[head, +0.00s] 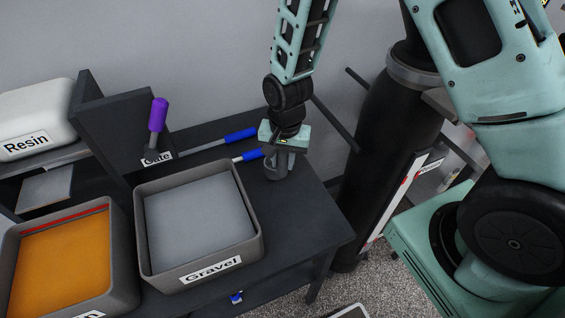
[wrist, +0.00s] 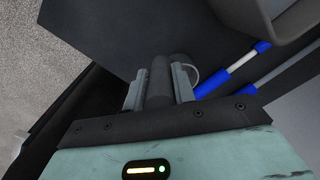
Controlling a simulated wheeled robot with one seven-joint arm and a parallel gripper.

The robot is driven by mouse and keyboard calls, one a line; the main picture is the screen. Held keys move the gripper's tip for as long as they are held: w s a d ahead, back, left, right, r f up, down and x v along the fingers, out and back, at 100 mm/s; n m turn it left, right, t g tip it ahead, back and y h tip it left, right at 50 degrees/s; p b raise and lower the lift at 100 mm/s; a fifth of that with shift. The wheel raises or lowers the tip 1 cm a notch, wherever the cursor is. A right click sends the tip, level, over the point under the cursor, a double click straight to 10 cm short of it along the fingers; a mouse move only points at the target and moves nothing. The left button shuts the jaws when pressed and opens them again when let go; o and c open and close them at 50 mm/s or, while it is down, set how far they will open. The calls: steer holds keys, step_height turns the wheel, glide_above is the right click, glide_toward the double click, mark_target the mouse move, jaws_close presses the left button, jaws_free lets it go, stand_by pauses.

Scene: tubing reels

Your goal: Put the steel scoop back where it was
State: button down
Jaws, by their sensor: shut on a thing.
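My gripper (head: 281,165) is low over the right part of the dark bench. It is shut on a dark grey cylindrical thing, seen between the fingers in the wrist view (wrist: 160,82). A thin grey ring or curved edge (wrist: 192,76) shows beside it; I cannot tell whether this thing is the steel scoop. Two blue-handled tools with grey shafts lie left of my gripper: a rear one (head: 240,135) and a nearer one (head: 251,155), partly hidden behind the Gravel bin. A purple-handled tool (head: 158,115) stands tilted by a dark upright panel. No tool is clearly identifiable as the scoop.
The Gravel bin (head: 257,240) stands left of my gripper, with an orange-filled bin (head: 122,240) farther left. A white Resin container (head: 35,107) sits on a shelf at far left. The bench (head: 300,225) is bare towards its front right edge. A black cylinder (head: 372,150) stands right of it.

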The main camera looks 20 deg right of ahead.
steer(key=shift+f, duration=1.4)
steer(key=c, duration=1.1)
jaws_free()
steer(key=shift+c, duration=0.2)
steer(key=r+b, duration=0.1)
steer(key=r, duration=0.5)
steer(key=r+b, duration=0.2)
steer(key=r, duration=0.4)
steer(key=shift+s+d, duration=0.1)
steer(key=shift+d, duration=0.1)
steer(key=s+a+r+n, duration=0.2)
steer(key=s+n, duration=0.3)
steer(key=s, duration=0.2)
steer(key=s+a+r+n, duration=0.2)
steer(key=s+r+n, duration=0.1)
steer(key=s, duration=0.4)
steer(key=s+a+r+n, duration=0.2)
steer(key=s+r+n, duration=0.1)
steer(key=s+n, duration=0.3)
steer(key=shift+s+a+n, duration=0.3)
steer(key=shift+s, duration=0.1)
